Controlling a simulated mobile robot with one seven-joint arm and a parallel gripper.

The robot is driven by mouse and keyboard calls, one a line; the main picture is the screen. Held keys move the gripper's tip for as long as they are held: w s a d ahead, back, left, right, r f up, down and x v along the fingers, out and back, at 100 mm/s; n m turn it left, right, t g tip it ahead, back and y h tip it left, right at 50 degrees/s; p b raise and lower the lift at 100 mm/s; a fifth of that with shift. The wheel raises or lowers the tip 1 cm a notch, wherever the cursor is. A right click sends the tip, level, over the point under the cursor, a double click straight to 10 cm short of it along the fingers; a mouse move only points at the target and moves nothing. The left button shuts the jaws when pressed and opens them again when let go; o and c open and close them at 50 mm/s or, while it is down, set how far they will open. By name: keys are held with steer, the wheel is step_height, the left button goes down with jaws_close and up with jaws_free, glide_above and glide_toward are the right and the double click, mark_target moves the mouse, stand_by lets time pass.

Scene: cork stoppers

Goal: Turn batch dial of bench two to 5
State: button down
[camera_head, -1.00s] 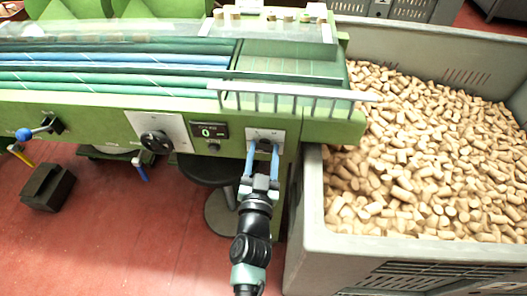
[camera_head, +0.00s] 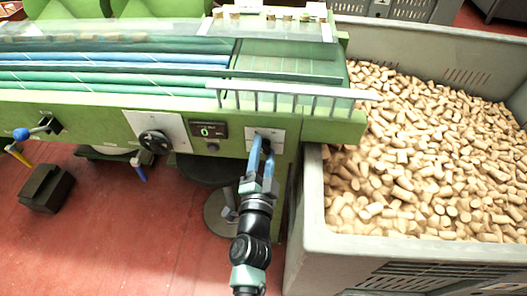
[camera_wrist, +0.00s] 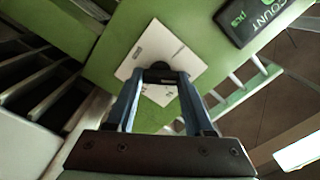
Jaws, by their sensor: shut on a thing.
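The batch dial is most likely the small black knob (camera_head: 265,144) on a pale plate (camera_head: 276,134) at the right end of the green bench front. The knob also shows in the wrist view (camera_wrist: 161,72), in front of its white plate (camera_wrist: 146,46). My gripper (camera_head: 261,148) reaches up to it, its two blue fingers shut on the knob from both sides. In the wrist view my gripper (camera_wrist: 160,78) sits turned at an angle to the plate. The fingers partly hide the knob, and I cannot read its pointer or marks.
A counter display (camera_head: 208,131) reading 0 is left of the plate, and a larger black knob (camera_head: 155,141) is further left. A grey crate (camera_head: 313,200) full of corks stands close on the right. A round stool (camera_head: 207,170) is under the bench.

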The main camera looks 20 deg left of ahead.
steer(key=shift+m, duration=0.5)
steer(key=shift+c, duration=1.4)
jaws_free()
steer(key=b+v, duration=0.1)
steer(key=v, duration=1.2)
steer(key=shift+b, duration=0.35)
